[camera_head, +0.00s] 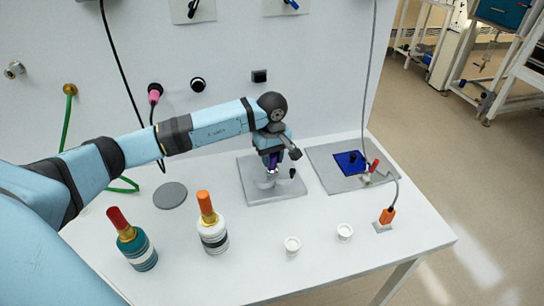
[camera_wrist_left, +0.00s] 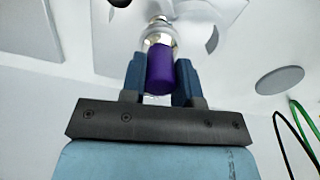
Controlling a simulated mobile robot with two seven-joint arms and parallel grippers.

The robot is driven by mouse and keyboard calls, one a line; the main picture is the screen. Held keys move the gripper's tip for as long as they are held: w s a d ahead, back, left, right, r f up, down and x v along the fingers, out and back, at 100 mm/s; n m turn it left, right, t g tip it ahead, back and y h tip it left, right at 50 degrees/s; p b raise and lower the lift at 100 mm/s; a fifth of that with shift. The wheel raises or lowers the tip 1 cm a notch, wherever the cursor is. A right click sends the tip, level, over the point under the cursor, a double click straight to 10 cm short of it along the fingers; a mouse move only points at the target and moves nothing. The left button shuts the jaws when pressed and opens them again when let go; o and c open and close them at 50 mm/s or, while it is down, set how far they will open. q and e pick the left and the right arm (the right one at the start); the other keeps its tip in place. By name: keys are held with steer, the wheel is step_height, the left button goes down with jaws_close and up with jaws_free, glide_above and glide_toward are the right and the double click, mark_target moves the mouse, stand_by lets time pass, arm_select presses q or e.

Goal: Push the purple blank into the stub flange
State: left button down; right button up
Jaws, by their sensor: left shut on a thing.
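My left gripper (camera_head: 272,164) points down over the grey plate (camera_head: 285,194) near the middle of the table. In the left wrist view, its blue fingers (camera_wrist_left: 159,75) are closed on the purple blank (camera_wrist_left: 160,70), a smooth short cylinder. The stub flange (camera_wrist_left: 160,34), shiny and pale, shows just beyond the blank's end, lined up with it. I cannot tell whether the blank touches it or is partly inside. In the head view the gripper mostly hides the blank, and a pale stub (camera_head: 267,184) stands beneath. My right gripper is not in view.
A teal bottle (camera_head: 142,254) and a white bottle (camera_head: 213,236) stand front left. Two small white cups (camera_head: 292,245) (camera_head: 345,232) stand at the front. A second plate with a blue square (camera_head: 350,162) and an orange connector (camera_head: 386,216) are at right. A grey disc (camera_head: 170,195) lies left.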

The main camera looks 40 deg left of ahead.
mark_target(272, 155)
arm_select(q)
steer(key=shift+f, duration=0.15)
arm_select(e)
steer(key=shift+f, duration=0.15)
arm_select(q)
steer(key=c, duration=0.8)
jaws_free()
steer(key=shift+r, duration=0.9)
step_height(272, 155, up, 12)
steer(key=shift+r+b, duration=0.1)
steer(key=shift+b, duration=0.3)
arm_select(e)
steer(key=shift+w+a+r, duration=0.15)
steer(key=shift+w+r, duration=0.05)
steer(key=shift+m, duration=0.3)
